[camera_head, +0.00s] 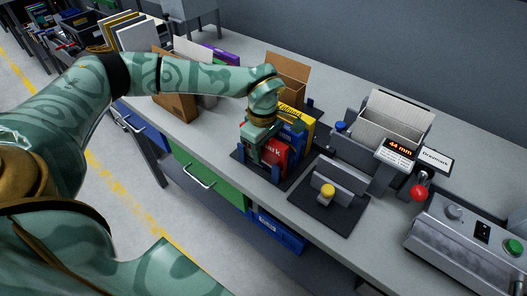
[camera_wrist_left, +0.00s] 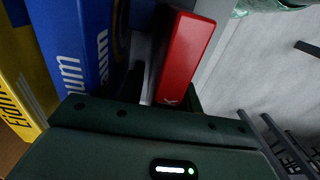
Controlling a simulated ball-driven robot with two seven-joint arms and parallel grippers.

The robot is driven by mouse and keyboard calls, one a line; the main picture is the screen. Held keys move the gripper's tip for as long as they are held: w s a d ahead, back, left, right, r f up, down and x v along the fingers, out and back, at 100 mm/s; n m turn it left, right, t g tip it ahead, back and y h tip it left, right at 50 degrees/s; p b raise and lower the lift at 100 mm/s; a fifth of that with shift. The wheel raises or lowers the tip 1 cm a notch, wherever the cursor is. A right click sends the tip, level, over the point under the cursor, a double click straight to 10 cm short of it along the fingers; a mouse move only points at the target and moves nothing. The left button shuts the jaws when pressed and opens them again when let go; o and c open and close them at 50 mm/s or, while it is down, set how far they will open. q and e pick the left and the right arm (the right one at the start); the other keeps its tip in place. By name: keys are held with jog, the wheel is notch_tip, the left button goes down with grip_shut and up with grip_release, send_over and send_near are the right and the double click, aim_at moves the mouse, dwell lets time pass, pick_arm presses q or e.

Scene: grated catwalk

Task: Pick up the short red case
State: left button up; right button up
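The short red case (camera_head: 275,156) stands upright in a dark holder at the bench's front edge, beside taller blue and yellow boxes. My left gripper (camera_head: 254,146) is over its front end and hides part of it. In the left wrist view the red case (camera_wrist_left: 186,55) runs between the dark fingers (camera_wrist_left: 165,92). A gap shows between the case and the left finger, so the gripper looks open. The blue box (camera_wrist_left: 75,40) is close on the left, the yellow box (camera_wrist_left: 22,85) beyond it. My right gripper is out of view.
A small stand with a yellow knob (camera_head: 327,190) is to the right. Beyond it are a measuring fixture with a display reading 44 mm (camera_head: 398,147), a red ball knob (camera_head: 419,192) and a control box (camera_head: 470,240). Cardboard file boxes (camera_head: 178,105) stand to the left.

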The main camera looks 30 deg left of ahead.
pick_arm(q)
grip_shut()
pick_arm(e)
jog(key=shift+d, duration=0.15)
pick_arm(q)
jog(key=shift+r, duration=0.1)
